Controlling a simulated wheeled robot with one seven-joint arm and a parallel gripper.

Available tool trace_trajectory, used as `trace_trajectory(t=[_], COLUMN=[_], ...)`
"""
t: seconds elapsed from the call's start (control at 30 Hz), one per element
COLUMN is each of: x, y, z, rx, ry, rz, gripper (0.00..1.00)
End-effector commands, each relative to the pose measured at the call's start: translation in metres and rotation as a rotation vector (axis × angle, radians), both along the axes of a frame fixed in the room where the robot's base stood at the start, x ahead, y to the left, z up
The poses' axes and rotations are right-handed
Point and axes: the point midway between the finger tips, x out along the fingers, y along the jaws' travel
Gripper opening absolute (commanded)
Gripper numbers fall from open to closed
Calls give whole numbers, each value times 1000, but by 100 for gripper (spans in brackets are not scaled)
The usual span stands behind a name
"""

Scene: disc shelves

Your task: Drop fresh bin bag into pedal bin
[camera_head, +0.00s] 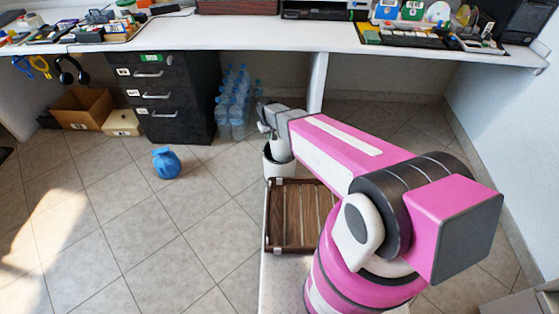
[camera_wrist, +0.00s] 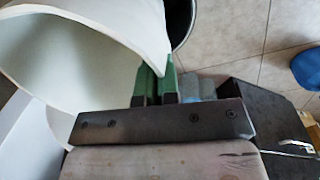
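The white pedal bin (camera_head: 275,169) stands on the floor beyond a wooden slatted tray, with a dark opening at its top. A white bucket-like liner (camera_head: 279,150) sits tilted at that opening, partly hidden by my arm. In the wrist view the hollow liner (camera_wrist: 75,70) fills the upper left, and the dark round bin opening (camera_wrist: 181,18) shows beside it. My gripper (camera_head: 266,128) is above the bin. Its green fingers (camera_wrist: 157,82) are close together and appear shut on the liner's rim. A bunched blue bag (camera_head: 166,163) lies on the floor to the left; no other bin bag is clear.
The slatted tray (camera_head: 290,243) lies in front of the bin. Behind are water bottles (camera_head: 233,105), a black drawer cabinet (camera_head: 165,98) and a desk panel (camera_head: 317,82). A cardboard box (camera_head: 82,108) is at left. The floor around the blue bag is clear.

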Motion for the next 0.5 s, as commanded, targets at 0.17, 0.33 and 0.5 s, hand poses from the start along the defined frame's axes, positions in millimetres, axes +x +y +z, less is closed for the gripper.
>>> trace_trajectory(t=[0.17, 0.33, 0.5], x=[0, 0, -1], y=[0, 0, 0], z=[0, 0, 6], rx=[0, 0, 0], ry=[0, 0, -1], rz=[0, 0, 0], gripper=[32, 32, 32])
